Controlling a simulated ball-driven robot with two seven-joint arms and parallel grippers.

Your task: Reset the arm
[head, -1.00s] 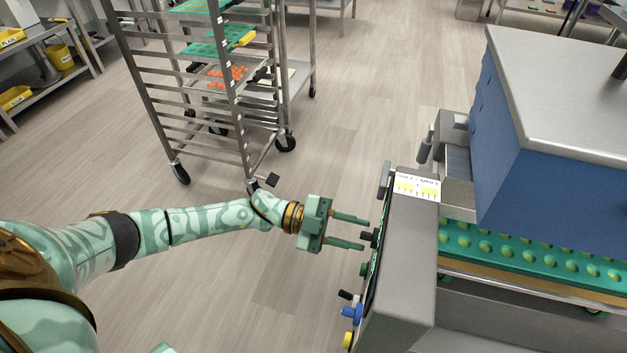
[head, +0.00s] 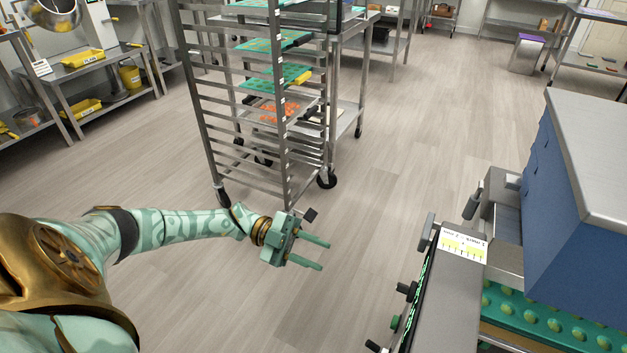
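My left arm reaches in from the left in the head view, and its green gripper (head: 325,256) hangs over open floor. Its two fingers are apart with nothing between them. The gripper is clear of the grey control panel (head: 432,300) of the depositor, with a gap of bare floor between them. My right gripper is not in view.
The depositor has a blue housing (head: 575,215) and a green mould tray (head: 545,318) under it. A wheeled metal rack (head: 240,150) with several trays stands ahead. Steel tables (head: 90,85) line the left. The floor (head: 400,170) between rack and depositor is clear.

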